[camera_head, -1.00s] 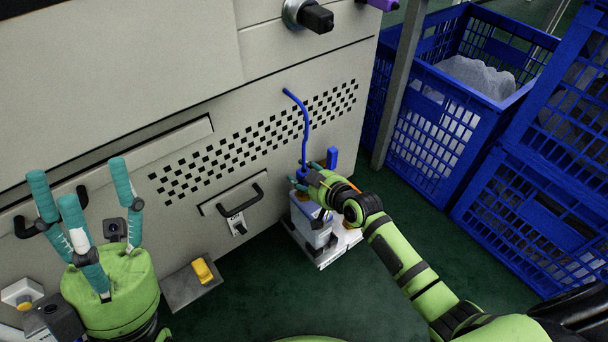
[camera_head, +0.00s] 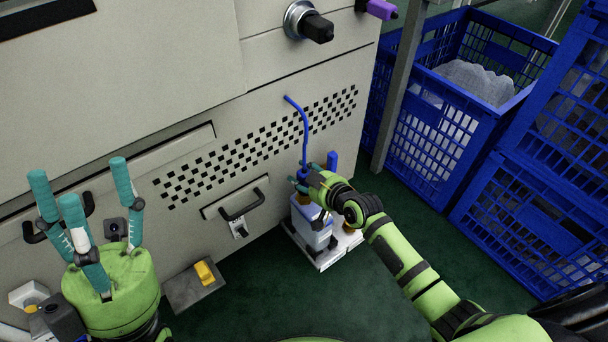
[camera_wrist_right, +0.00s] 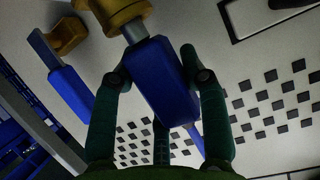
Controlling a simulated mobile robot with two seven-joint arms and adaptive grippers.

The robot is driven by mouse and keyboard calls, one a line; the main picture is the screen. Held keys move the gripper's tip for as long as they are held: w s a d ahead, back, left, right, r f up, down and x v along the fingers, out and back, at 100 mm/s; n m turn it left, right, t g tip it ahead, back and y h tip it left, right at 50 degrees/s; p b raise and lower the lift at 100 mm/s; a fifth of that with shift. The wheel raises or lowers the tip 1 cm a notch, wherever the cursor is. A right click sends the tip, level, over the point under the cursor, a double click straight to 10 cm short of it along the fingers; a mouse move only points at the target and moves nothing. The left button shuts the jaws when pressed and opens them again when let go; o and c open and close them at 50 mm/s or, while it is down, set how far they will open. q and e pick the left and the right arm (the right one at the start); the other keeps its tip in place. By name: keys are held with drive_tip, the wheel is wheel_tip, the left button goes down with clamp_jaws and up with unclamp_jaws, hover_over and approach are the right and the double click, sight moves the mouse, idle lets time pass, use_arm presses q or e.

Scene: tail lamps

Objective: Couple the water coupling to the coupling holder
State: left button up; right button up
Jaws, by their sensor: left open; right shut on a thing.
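The water coupling is a blue body on a blue hose (camera_head: 304,130). My right gripper (camera_head: 308,178) is shut on it at the low unit by the machine's right side. In the right wrist view, the teal fingers close around the blue coupling (camera_wrist_right: 162,80). Its grey metal neck meets a brass fitting (camera_wrist_right: 112,12), which seems to belong to the coupling holder. I cannot tell how deep the neck sits. The white holder unit (camera_head: 312,228) stands on the floor, partly hidden by my right gripper. My left gripper (camera_head: 85,190) is open and empty at the far left.
A second blue coupling (camera_head: 332,160) stands beside the held one; it also shows at a brass piece in the right wrist view (camera_wrist_right: 70,95). The machine front (camera_head: 130,115) has a drawer handle (camera_head: 243,205). Blue crates (camera_head: 440,130) and a grey post stand right. Green floor is clear in front.

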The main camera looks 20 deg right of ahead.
sight(304, 167)
drive_tip(key=shift+r+p, duration=0.6)
drive_tip(key=shift+r, duration=0.05)
drive_tip(key=shift+r, duration=0.2)
wheel_tip(304, 167, up, 2)
drive_tip(key=p, duration=0.3)
drive_tip(key=shift+r, duration=0.15)
idle(0.7)
